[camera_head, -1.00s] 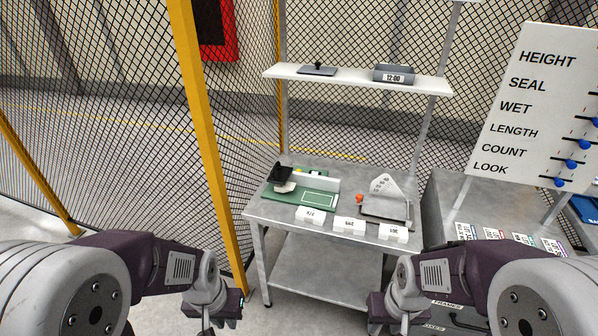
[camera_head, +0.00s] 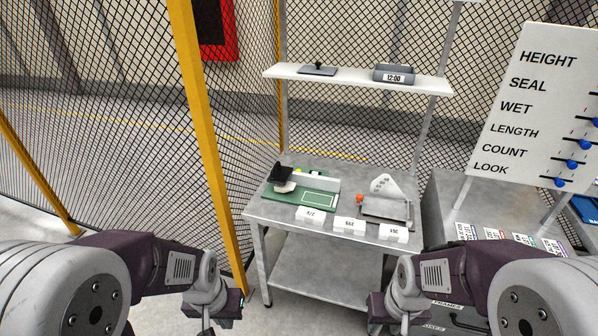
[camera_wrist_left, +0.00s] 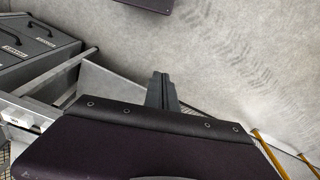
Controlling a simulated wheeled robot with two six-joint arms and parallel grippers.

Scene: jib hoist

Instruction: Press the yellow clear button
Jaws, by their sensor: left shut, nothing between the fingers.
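A green board (camera_head: 312,197) lies on the left of the grey workbench (camera_head: 264,212), with a black-topped device (camera_head: 281,173) at its back left corner. A tiny yellow spot (camera_head: 298,171) shows beside the device; it may be the yellow clear button, but it is too small to be sure. My left gripper (camera_head: 207,329) is low in front of the bench, well apart from the board. In the left wrist view its fingers (camera_wrist_left: 161,90) are together and empty above the floor. My right gripper (camera_head: 404,328) is also low in front of the bench; its fingertips are not clear.
Several white blocks (camera_head: 348,225) line the bench's front edge. A grey stand with an orange ball (camera_head: 360,198) is at right. A yellow post (camera_head: 206,125) and mesh fence stand left; a slider board (camera_head: 535,110) stands right.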

